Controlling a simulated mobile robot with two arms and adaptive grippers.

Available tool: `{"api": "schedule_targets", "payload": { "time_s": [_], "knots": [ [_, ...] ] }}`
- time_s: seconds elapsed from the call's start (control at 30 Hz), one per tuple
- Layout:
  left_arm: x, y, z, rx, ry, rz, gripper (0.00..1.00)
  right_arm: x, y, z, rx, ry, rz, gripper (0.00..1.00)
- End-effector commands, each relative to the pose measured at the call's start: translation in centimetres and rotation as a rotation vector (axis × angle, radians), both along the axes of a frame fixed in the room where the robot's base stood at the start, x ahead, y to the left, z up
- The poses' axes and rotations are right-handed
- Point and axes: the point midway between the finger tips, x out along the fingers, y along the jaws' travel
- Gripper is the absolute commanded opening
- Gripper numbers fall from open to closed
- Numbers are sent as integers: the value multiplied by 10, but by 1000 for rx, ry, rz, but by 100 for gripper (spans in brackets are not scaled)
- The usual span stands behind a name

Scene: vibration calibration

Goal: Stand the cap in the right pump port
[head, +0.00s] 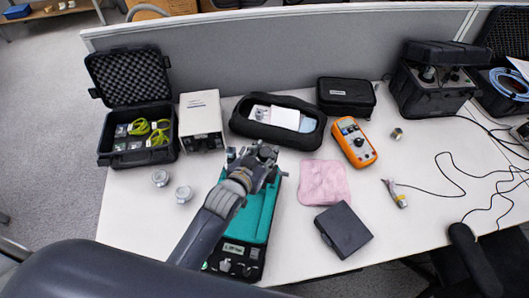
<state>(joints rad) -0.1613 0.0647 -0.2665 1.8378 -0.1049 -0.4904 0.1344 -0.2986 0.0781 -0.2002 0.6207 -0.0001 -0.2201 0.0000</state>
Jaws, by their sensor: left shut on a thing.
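My left gripper (265,152) is above the far end of an open case with a teal lining (262,212). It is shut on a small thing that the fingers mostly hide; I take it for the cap. The near end of the case has a dark panel with a small display (234,249). My forearm covers part of the case. I cannot make out the pump ports or tell whether the held thing touches anything. Two silver round fittings (160,178) (183,194) stand on the table to the left. My right gripper is not in view.
A white box instrument (201,122) and an open black case (132,150) stand at the back left. A black soft case (309,136) lies behind the gripper. A pink cloth (324,182), an orange meter (355,143) and a black box (343,230) lie to the right.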

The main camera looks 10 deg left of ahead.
Motion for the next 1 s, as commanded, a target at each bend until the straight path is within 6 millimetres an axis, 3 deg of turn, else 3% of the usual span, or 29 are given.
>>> {"api": "schedule_targets", "payload": {
  "time_s": [0.53,1.0],
  "knots": [
    [0,0,-39,0,-1,0,9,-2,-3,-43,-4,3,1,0],
    [1,0,-51,0,-1,0,9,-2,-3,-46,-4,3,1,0]
  ]
}}
